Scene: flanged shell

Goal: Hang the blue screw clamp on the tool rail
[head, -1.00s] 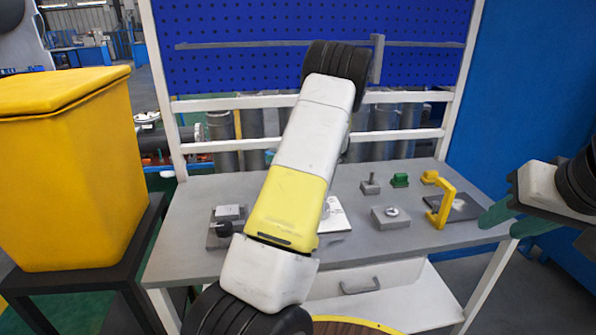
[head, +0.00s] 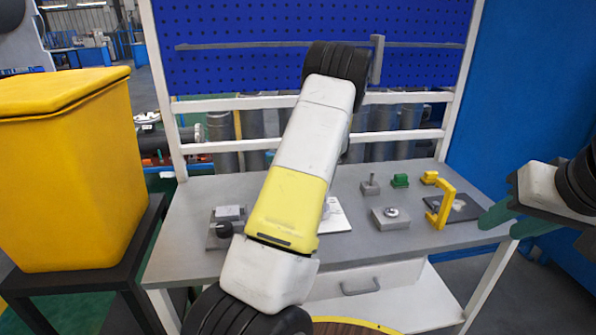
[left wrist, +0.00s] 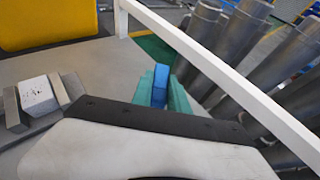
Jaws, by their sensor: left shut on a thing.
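The blue screw clamp shows only as a small blue piece (left wrist: 160,86) in the left wrist view; the rest of it is hidden. My left gripper (left wrist: 172,100) is shut on it with its teal fingers. In the head view my left arm hides this gripper and the clamp. The end of my left arm overlaps the rail's right part in the picture. My right gripper (head: 512,218) is open and empty at the table's right edge.
The grey workbench (head: 340,258) carries a yellow C-shaped bracket (head: 447,200), a small green block (head: 400,180) and several grey fixtures (head: 390,218). A white frame bar (left wrist: 210,65) crosses close beyond my left gripper. A yellow bin (head: 65,175) stands at the left.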

